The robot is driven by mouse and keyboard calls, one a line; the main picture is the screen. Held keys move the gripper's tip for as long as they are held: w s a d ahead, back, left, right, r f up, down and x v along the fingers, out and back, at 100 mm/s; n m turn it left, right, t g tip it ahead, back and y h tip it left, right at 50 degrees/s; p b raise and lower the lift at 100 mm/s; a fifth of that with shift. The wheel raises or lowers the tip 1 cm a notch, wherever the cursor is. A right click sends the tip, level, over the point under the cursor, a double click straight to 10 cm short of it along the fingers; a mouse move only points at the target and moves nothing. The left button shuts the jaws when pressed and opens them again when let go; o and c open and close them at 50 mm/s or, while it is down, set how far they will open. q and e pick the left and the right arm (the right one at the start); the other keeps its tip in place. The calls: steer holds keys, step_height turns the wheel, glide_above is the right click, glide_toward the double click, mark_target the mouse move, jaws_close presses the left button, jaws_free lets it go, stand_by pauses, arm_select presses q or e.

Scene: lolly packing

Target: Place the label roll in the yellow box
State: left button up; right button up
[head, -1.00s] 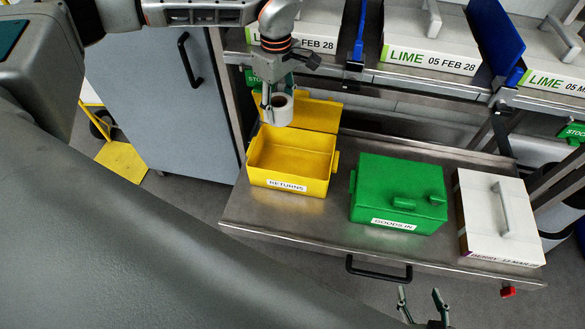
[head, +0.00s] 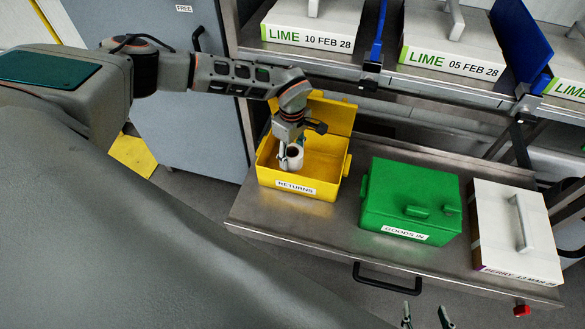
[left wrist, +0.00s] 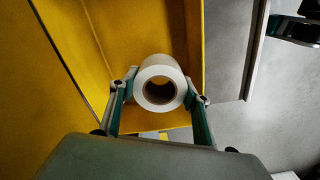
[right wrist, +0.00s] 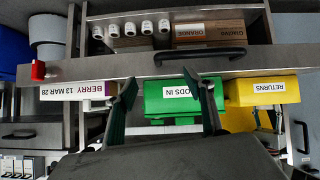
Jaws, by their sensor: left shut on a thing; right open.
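The white label roll (head: 294,153) is held in my left gripper (head: 288,160), over the open yellow box (head: 328,167) labelled RETURNS. In the left wrist view the fingers (left wrist: 160,98) are shut on both sides of the roll (left wrist: 160,68), with yellow box walls (left wrist: 100,60) around and beneath. In the head view the roll is within the box's opening; whether it touches the floor cannot be told. My right gripper (head: 426,315) is open and empty at the front edge. The right wrist view shows its parted fingers (right wrist: 160,98) and the yellow box (right wrist: 262,92).
A closed green GOODS IN box (head: 408,200) stands right of the yellow box on the metal worktop (head: 300,219). A white BERRY box (head: 505,235) is further right. LIME boxes (head: 318,22) sit on the shelf behind. The yellow lid (head: 335,112) stands open behind its box.

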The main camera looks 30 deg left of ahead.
mark_target(292, 168)
arm_select(q)
step_height(292, 168, down, 3)
steer(key=shift+r, duration=0.1)
step_height(292, 168, down, 4)
steer(key=shift+b, duration=0.55)
steer(key=shift+f, duration=0.25)
steer(key=o, duration=0.9)
arm_select(e)
steer(key=shift+w+d+f, duration=0.2)
steer(key=shift+w+d, duration=0.05)
steer(key=shift+w, duration=0.2)
arm_select(q)
steer(key=shift+r, duration=0.15)
